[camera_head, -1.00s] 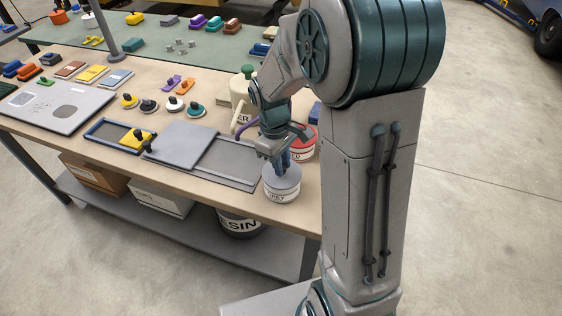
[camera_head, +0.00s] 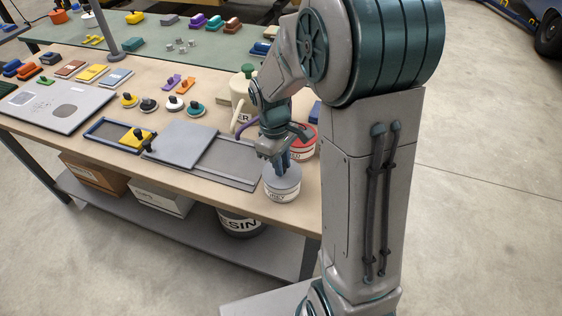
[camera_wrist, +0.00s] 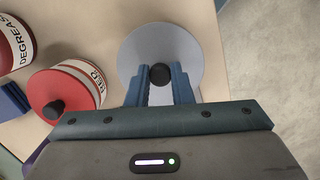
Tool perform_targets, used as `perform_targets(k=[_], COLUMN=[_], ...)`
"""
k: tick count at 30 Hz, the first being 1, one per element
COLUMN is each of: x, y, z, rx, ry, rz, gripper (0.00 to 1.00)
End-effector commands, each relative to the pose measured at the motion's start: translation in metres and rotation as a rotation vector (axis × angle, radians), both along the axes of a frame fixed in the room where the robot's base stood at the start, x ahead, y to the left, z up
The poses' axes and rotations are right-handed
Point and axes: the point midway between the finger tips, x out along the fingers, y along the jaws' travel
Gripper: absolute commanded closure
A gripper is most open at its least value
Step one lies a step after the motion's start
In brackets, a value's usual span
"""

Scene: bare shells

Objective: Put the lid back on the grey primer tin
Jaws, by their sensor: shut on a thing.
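The grey primer tin (camera_head: 282,190) stands near the front right corner of the workbench, with a white label around its side. A grey lid (camera_wrist: 187,48) with a dark round knob (camera_wrist: 160,76) covers the tin in the wrist view. The lid looks level and on the tin's top, but I cannot tell whether it is fully seated. My gripper (camera_wrist: 160,88) points down over it, with its blue fingers shut on the knob. It also shows in the head view (camera_head: 283,164). The tin's body is hidden beneath the lid in the wrist view.
A red tin (camera_head: 306,143) with a knobbed red lid (camera_wrist: 62,93) stands close by, with a red DEGREASER container (camera_wrist: 14,45) beyond it. A grey sliding panel (camera_head: 187,144) lies left of the tin. The bench's right edge is close.

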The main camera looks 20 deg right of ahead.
Motion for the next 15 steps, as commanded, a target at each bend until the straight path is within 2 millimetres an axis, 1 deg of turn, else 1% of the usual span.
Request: perform_targets(k=[11,12,13,14,15], x=[-0.0004,-0.0003,-0.0003,-0.0003,-0.0003], y=[-0.0002,-0.0001,-0.0001,-0.0001,-0.0001], z=[-0.0003,-0.0004,-0.0004,-0.0004,-0.0004], rx=[0.0,0.0,0.0,0.0,0.0], ry=[0.0,0.0,0.0,0.0,0.0], rz=[0.0,0.0,0.0,0.0,0.0], gripper=[1.0,0.69,0.6,0.54,0.54])
